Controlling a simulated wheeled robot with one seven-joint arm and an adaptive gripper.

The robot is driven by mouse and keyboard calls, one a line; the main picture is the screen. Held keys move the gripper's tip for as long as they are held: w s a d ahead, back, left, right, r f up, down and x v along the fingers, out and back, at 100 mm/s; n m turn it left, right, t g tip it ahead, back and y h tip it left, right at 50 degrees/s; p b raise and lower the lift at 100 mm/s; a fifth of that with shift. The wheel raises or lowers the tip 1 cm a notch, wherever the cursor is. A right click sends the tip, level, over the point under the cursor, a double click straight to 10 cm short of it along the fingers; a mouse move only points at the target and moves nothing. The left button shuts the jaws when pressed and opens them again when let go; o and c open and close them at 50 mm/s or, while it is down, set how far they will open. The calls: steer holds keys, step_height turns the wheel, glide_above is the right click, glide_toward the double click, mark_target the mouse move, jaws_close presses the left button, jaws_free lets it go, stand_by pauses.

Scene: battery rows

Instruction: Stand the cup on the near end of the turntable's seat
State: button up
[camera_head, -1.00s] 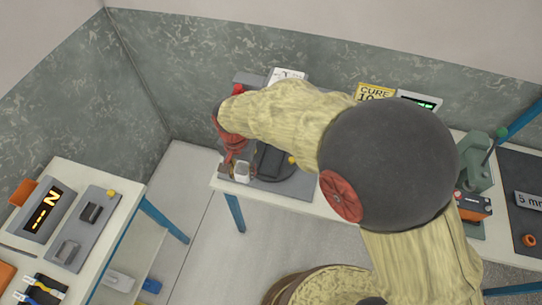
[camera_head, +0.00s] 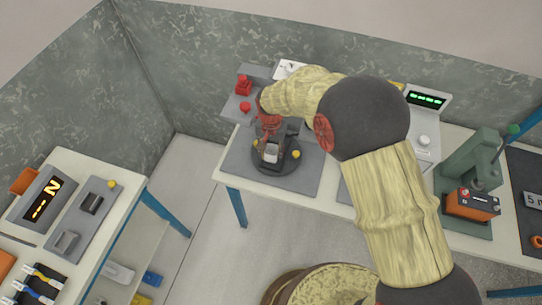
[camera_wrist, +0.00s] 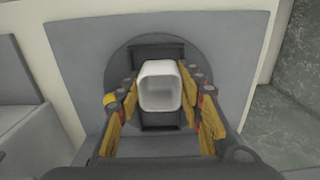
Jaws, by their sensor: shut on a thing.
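The white cup (camera_head: 271,154) is between the fingers of my gripper (camera_head: 269,148), over the dark round turntable (camera_head: 291,164) on the back bench. In the wrist view the squarish cup (camera_wrist: 160,90) shows its open mouth toward the camera, with the yellow fingers of my gripper (camera_wrist: 161,98) closed on its two sides. The turntable's dark seat (camera_wrist: 159,121) shows above and below the cup in that view. The cup hides the seat's middle, and I cannot tell whether its base touches the seat.
Red buttons (camera_head: 244,88) are behind at left. A green press (camera_head: 477,175) stands at right. Another bench (camera_head: 125,205) is at left, with floor between.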

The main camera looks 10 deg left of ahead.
steer(key=shift+s+f, duration=0.1)
steer(key=shift+f, duration=1.1)
steer(key=shift+f, duration=0.15)
steer(key=o, duration=1)
step_height(320, 180, up, 12)
steer(key=shift+r+p, duration=0.2)
steer(key=shift+p, duration=0.65)
